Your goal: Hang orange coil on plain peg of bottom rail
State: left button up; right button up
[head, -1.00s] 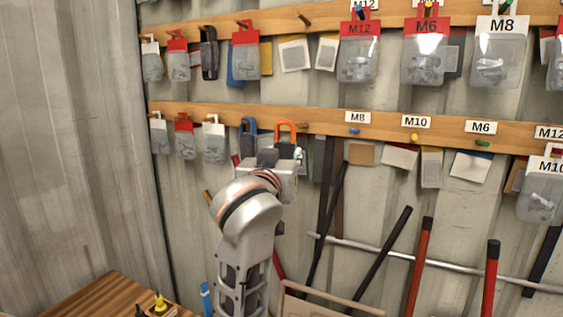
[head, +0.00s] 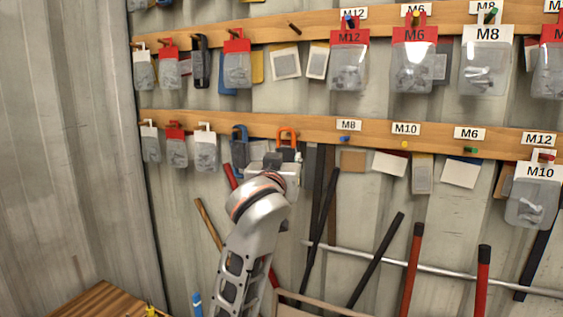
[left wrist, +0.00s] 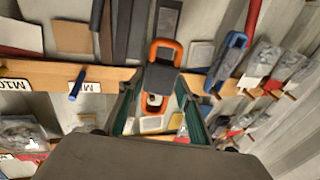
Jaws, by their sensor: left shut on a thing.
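The orange coil (head: 286,134) is in front of the bottom rail (head: 375,132), right of a hanging blue coil (head: 238,145). My left gripper (head: 275,162) is shut on it from below, with the orange loop standing above the jaws. In the left wrist view, which is upside down, the orange coil (left wrist: 163,47) sits between the green-edged fingers of my left gripper (left wrist: 157,105) and overlaps the rail (left wrist: 30,70). Any peg behind the coil is hidden, and I cannot tell if the loop is on one. My right gripper is out of view.
Packets hang on the bottom rail's left end, including a red-topped packet (head: 177,146). To the right are a blue peg (head: 345,139), a yellow peg (head: 404,144) and a green peg (head: 471,150). Long-handled tools, including a red-handled one (head: 411,270), lean below.

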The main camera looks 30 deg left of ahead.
pick_arm(q)
jog(key=shift+w, duration=1.4)
jog(key=shift+w+a+f, duration=0.1)
jog(key=shift+w+f, duration=0.2)
jog(key=shift+w, duration=0.4)
jog(key=shift+w, duration=0.1)
jog(key=o, duration=1.3)
